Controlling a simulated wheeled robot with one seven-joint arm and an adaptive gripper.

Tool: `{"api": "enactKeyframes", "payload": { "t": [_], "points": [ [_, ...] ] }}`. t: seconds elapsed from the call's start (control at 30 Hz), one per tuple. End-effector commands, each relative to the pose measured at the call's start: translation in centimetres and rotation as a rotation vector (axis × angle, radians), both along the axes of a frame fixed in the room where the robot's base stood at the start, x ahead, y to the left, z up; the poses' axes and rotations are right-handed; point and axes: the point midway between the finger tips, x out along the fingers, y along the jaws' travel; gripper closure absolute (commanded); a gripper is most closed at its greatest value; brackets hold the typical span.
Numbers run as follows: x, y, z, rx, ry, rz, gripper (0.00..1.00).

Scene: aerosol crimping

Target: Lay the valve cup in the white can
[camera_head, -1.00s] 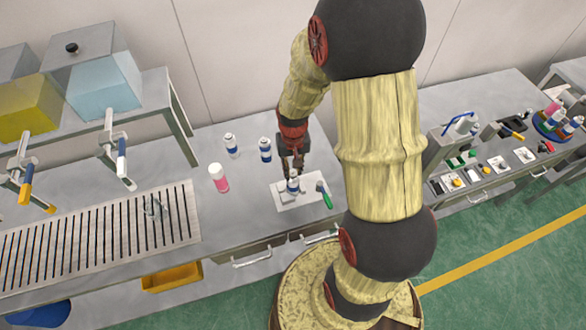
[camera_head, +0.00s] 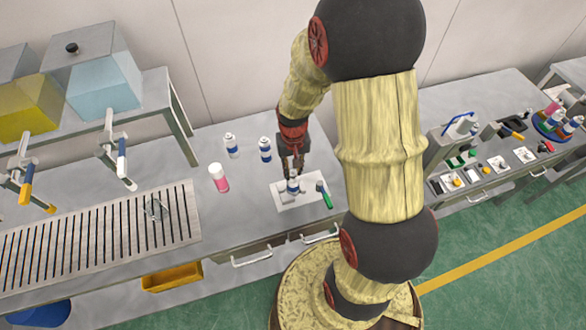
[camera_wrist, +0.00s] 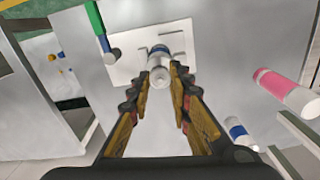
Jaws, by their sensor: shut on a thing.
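A white can (camera_head: 293,189) with a blue band stands upright on a white plate (camera_head: 312,204) on the bench. In the wrist view the can (camera_wrist: 158,51) is seen from above, between my fingertips. My gripper (camera_head: 292,167) points down directly over the can's top; in the wrist view its fingers (camera_wrist: 160,78) close around a small pale round piece, apparently the valve cup (camera_wrist: 160,77). It lines up with the can's mouth. The mouth is hidden, so I cannot tell whether the cup touches it or rests in it.
A green-handled tool (camera_head: 325,196) lies at the plate's right side. A pink can with a white cap (camera_head: 219,179) and two white-and-blue cans (camera_head: 231,146) (camera_head: 265,150) stand to the left. A slotted grate (camera_head: 100,232) lies further left.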

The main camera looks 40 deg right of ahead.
Motion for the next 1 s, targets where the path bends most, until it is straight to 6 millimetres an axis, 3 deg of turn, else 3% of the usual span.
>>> {"api": "enactKeyframes", "payload": {
  "t": [0.4, 0.43, 0.8, 1.0],
  "points": [
    [-0.04, 0.02, -0.03, 0.0, 0.001, 0.0, 0.88],
    [-0.04, 0.02, -0.03, 0.0, 0.001, 0.0, 0.8],
    [-0.03, 0.01, -0.02, 0.0, 0.0, 0.0, 0.59],
    [-0.03, 0.01, -0.02, 0.0, 0.0, 0.0, 0.59]
  ]
}}
